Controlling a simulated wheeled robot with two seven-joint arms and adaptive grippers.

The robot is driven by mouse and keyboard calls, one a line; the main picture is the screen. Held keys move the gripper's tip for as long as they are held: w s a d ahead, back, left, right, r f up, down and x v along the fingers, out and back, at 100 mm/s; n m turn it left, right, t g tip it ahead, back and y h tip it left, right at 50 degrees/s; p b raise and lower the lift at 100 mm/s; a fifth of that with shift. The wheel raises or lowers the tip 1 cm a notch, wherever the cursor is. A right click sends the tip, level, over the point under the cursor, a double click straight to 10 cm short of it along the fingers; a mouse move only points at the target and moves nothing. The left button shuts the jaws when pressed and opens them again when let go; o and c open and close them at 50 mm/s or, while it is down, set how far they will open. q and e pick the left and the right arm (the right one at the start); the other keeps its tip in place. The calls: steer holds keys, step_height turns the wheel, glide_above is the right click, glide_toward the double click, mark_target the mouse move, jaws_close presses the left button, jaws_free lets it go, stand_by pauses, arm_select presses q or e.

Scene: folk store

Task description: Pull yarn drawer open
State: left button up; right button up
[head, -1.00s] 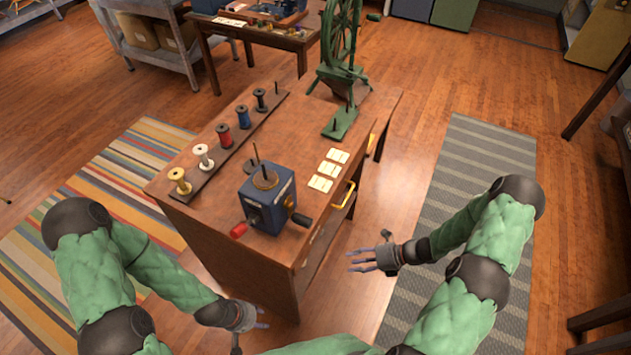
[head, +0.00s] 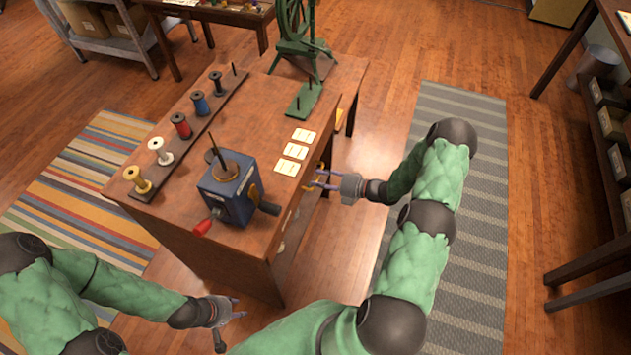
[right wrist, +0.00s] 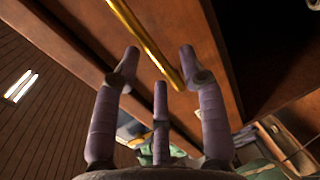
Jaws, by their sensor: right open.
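The brown wooden cabinet (head: 240,110) stands in the middle of the head view. The drawer's yellow handle (head: 321,170) is on its right side, partly covered by my fingers. My right gripper (head: 318,180) is at the handle with its fingers apart. In the right wrist view the yellow handle bar (right wrist: 145,40) runs between the two outer fingertips of the open gripper (right wrist: 160,55), in front of a wooden face. I cannot tell whether the fingers touch it. The drawer's inside is hidden. My left gripper (head: 240,307) is open and empty, low in front of the cabinet.
A grey striped rug (head: 455,110) lies on the right, with shelving (head: 615,140) beyond.

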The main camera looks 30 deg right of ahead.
steer(key=shift+x, duration=1.1)
jaws_close()
steer(key=shift+s, duration=0.1)
steer(key=f+p+v, duration=0.1)
steer(key=f+v, duration=0.1)
steer(key=v, duration=0.9)
steer(key=d+f+p+v, duration=0.1)
steer(key=f+v, duration=0.1)
steer(key=v, duration=1)
steer(key=shift+s+f, duration=0.4)
steer(key=shift+s, duration=0.1)
steer(key=shift+d, duration=0.1)
